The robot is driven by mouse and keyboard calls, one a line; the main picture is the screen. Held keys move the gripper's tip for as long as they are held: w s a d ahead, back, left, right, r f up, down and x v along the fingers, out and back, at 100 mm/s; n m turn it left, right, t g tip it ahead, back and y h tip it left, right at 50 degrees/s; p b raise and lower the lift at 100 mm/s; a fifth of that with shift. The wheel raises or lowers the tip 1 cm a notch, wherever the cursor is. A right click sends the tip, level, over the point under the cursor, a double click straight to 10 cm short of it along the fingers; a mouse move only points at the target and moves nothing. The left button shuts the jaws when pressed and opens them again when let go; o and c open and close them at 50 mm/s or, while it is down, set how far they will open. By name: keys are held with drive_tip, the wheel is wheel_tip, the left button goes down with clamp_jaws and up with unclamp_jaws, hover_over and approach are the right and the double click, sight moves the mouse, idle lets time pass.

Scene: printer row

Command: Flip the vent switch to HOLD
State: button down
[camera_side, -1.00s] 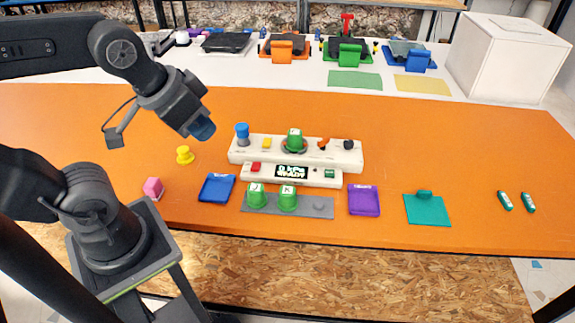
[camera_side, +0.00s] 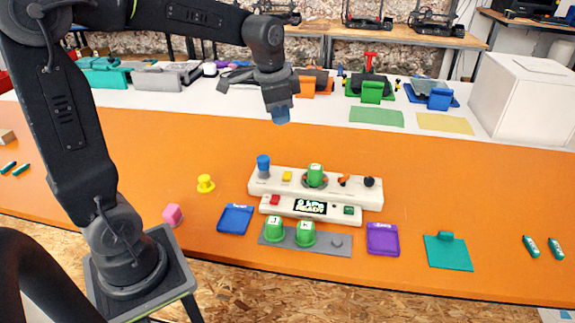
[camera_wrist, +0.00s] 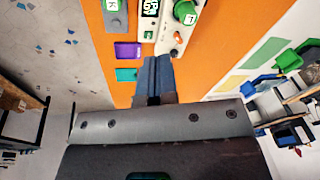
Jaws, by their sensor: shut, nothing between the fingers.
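The white control panel (camera_side: 332,194) sits on the orange table, with a blue knob (camera_side: 263,166), a yellow button (camera_side: 287,176), a green cap (camera_side: 315,176), a small orange lever (camera_side: 343,180) and a black knob (camera_side: 369,182) on top. No readable label shows which control is the vent switch; the orange lever looks most like a switch. My gripper (camera_side: 281,117) is shut and empty, raised above and behind the panel in the side view. In the wrist view its blue fingers (camera_wrist: 154,62) lie close to the panel's black-knob end (camera_wrist: 174,53).
In front of the panel are a display strip (camera_side: 310,207) and a grey plate with two green caps (camera_side: 305,234). Blue (camera_side: 235,219), purple (camera_side: 383,239) and teal (camera_side: 448,252) trays lie nearby. A yellow knob (camera_side: 205,184) and pink block (camera_side: 173,214) are at left.

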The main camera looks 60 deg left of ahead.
drive_tip(key=w+a+f+m+g, duration=0.1)
drive_tip(key=w+a+f+m, duration=0.1)
drive_tip(key=w+a+f, duration=0.35)
drive_tip(key=m+g, duration=0.1)
drive_tip(key=m, duration=0.1)
hover_over(287, 171)
wheel_tip(287, 171, down, 4)
drive_tip(key=f, duration=0.1)
drive_tip(key=shift+r+h, duration=0.3)
drive_tip(key=shift+f, duration=0.15)
wheel_tip(287, 171, down, 14)
drive_tip(key=shift+r, duration=0.1)
drive_tip(key=shift+f+g, duration=0.25)
drive_tip(key=shift+g, duration=0.15)
drive_tip(key=shift+r, duration=0.1)
